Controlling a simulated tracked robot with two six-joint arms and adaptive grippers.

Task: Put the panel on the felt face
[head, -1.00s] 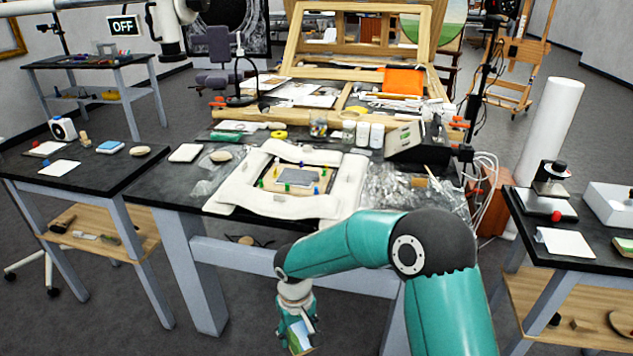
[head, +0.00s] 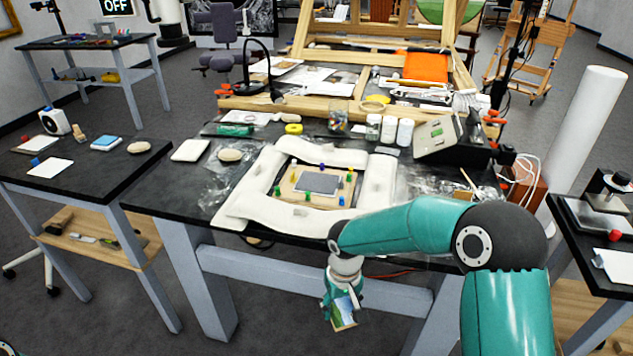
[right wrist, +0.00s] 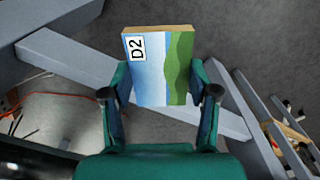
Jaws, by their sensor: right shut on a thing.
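The panel is a small painted board with blue sky, green land and a "D2" label. My right gripper (head: 342,296) is shut on the panel (head: 345,313) and holds it low, in front of the table's near edge and below the tabletop. In the right wrist view the panel (right wrist: 165,65) stands between the two fingers, its far edge showing bare wood. The grey face (head: 317,183), probably the felt face, lies on a wooden board (head: 288,187) ringed by several coloured pegs. It is apart from the panel. My left gripper is not in view.
White padded cushions (head: 375,185) surround the wooden board on the black table (head: 165,190). Crumpled clear film lies on both sides. Jars (head: 388,130) and a grey device (head: 446,137) stand behind. Side tables (head: 80,165) flank it. A table leg (head: 207,285) is near the gripper's left.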

